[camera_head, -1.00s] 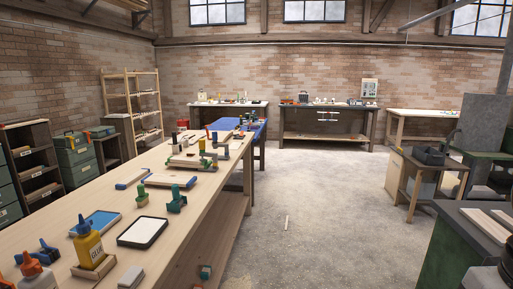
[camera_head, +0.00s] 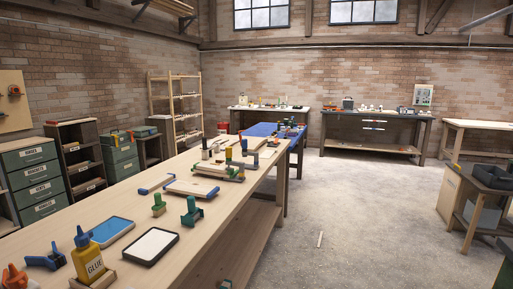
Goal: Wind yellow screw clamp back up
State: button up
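The long wooden bench (camera_head: 120,214) runs along the left, away from me. Near its far right end stands a cluster of clamps and boards, with a small yellow piece (camera_head: 229,155) among them that may be the yellow screw clamp; it is too small to tell how far its screw is wound. A clamp with a blue top (camera_head: 243,148) and a green clamp body (camera_head: 235,173) are close beside it. My gripper is not in view.
A yellow glue bottle (camera_head: 86,257), a white-topped pad (camera_head: 151,246), a blue pad (camera_head: 111,231) and green clamps (camera_head: 192,211) lie on the near bench. The concrete floor (camera_head: 345,215) to the right is largely open. A wooden stand (camera_head: 470,215) is at the right edge.

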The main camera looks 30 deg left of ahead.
aim_at(229, 150)
jog(key=i, duration=1.75)
jog(key=u, duration=0.9)
jog(key=i, duration=0.95)
jog(key=u, duration=1.4)
jog(key=i, duration=0.55)
jog(key=u, duration=0.4)
